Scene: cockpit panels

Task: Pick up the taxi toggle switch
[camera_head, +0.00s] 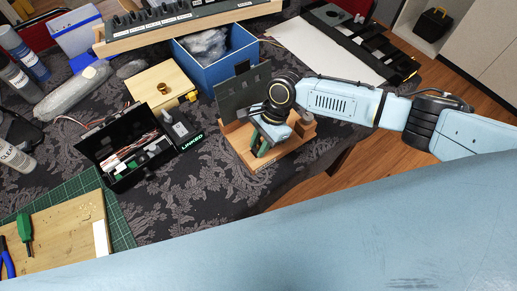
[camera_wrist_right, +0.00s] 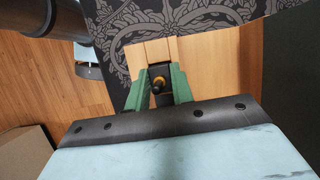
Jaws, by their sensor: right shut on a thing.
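My right gripper (camera_head: 262,146) reaches in from the right over a small wooden stand (camera_head: 236,138). In the right wrist view its two green fingers (camera_wrist_right: 160,90) are closed around a small dark toggle switch with a brass-coloured collar (camera_wrist_right: 158,81). The switch is at the wooden stand (camera_wrist_right: 192,52), which shows behind it. I cannot tell whether the switch still touches the stand. In the head view the hand and wrist hide the switch. My left gripper is not in view.
A dark upright panel (camera_head: 240,89) stands at the back of the wooden stand. A blue box (camera_head: 217,69) is behind it. An open black case (camera_head: 120,152) with wires and a small wooden box (camera_head: 160,82) lie to the left. The table's edge is close on the right.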

